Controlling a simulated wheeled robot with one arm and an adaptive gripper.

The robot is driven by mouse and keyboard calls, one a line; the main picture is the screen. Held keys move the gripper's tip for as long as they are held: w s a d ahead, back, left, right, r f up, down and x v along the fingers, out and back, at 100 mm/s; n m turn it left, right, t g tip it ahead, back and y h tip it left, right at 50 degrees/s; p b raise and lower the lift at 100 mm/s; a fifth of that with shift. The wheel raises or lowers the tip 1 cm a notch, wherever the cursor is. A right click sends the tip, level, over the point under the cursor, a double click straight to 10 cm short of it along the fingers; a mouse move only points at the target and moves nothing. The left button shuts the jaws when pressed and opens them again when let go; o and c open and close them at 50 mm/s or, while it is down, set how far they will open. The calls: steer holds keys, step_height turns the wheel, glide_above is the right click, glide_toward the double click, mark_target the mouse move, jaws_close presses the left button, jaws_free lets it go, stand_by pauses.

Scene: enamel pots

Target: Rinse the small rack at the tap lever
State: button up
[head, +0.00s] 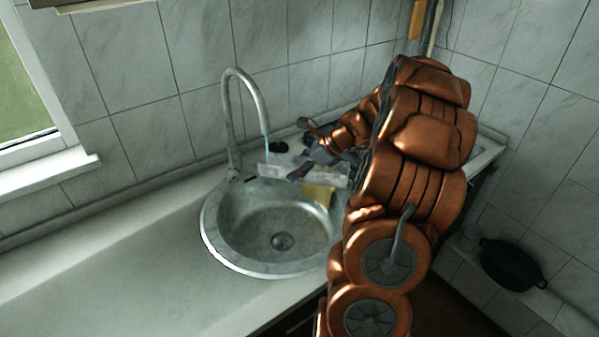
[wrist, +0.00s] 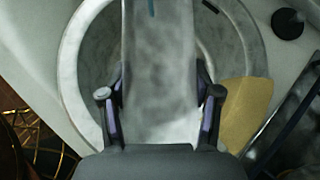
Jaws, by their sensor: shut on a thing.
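The small rack, a grey marbled slab in the wrist view (wrist: 160,70), is between the two fingers of my gripper (wrist: 160,108), which is shut on it. In the head view, the rack (head: 276,171) shows as a pale strip over the back of the sink, partly hidden by my gripper (head: 312,168). The curved metal tap (head: 232,110) stands behind the sink. A thin bluish stream of water (head: 267,152) falls from its spout to the left end of the rack. I cannot make out the tap lever clearly.
The round sink (head: 245,240) lies below the rack. A yellow cloth or sponge (head: 318,195) is at its back right rim. Small dark objects (head: 281,147) are behind it. The counter (head: 120,265) to the left is clear. A black pot (head: 510,263) is at the far right.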

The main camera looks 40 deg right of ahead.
steer(key=shift+a, duration=0.2)
steer(key=shift+w+a+p, duration=0.2)
steer(key=shift+a+p, duration=0.1)
steer(key=shift+a, duration=0.05)
steer(key=shift+s+d, duration=0.1)
steer(key=shift+d, duration=0.05)
steer(key=shift+s+d+p, duration=0.1)
steer(key=shift+d+p, duration=0.3)
steer(key=shift+s, duration=0.15)
stand_by(0.3)
steer(key=s+a, duration=0.2)
steer(key=s, duration=0.5)
steer(key=shift+s+a, duration=0.15)
steer(key=shift+s, duration=0.05)
stand_by(0.6)
stand_by(1.1)
